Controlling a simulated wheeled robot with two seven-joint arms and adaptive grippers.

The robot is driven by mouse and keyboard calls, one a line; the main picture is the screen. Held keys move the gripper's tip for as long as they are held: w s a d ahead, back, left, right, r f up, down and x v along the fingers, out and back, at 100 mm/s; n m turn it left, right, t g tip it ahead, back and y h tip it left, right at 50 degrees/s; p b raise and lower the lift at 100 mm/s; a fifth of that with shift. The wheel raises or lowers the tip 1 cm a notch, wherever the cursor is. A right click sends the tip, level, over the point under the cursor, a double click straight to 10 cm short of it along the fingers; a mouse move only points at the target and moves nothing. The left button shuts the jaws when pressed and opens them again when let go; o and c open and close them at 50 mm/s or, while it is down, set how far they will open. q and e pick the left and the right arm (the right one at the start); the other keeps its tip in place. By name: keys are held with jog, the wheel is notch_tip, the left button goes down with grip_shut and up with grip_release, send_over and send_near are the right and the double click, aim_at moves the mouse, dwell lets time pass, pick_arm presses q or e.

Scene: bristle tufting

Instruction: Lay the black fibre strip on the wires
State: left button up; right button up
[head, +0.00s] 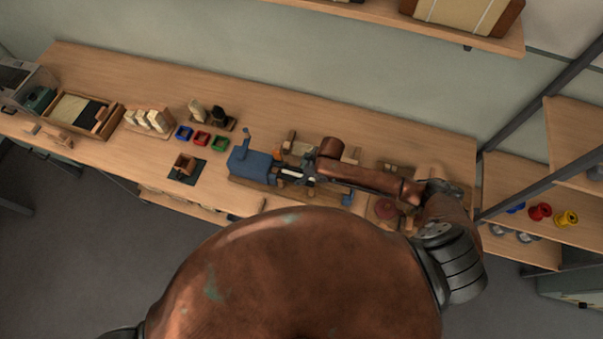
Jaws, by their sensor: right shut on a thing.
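My right gripper (303,174) is at the blue twisting device (255,167) on the bench, just right of its blue body. It is shut on a small dark piece, which looks like the black fibre strip; the fingers and arm hide most of it. The wires are too small to make out under the gripper. More black and white fibre material lies in a wooden tray (112,125) at the left of the bench. My left gripper is out of view.
Red, blue and green small bins (202,138), pale blocks (148,119) and a brown block on a dark mat (184,166) stand left of the device. Wooden pieces lie behind it. Shelves with coloured spools (540,211) are at the right. The bench's back strip is clear.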

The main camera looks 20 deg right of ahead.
jog(key=shift+f, duration=0.2)
dwell(0.4)
jog(key=o, duration=1.2)
jog(key=shift+o, duration=0.2)
jog(key=v, duration=1.2)
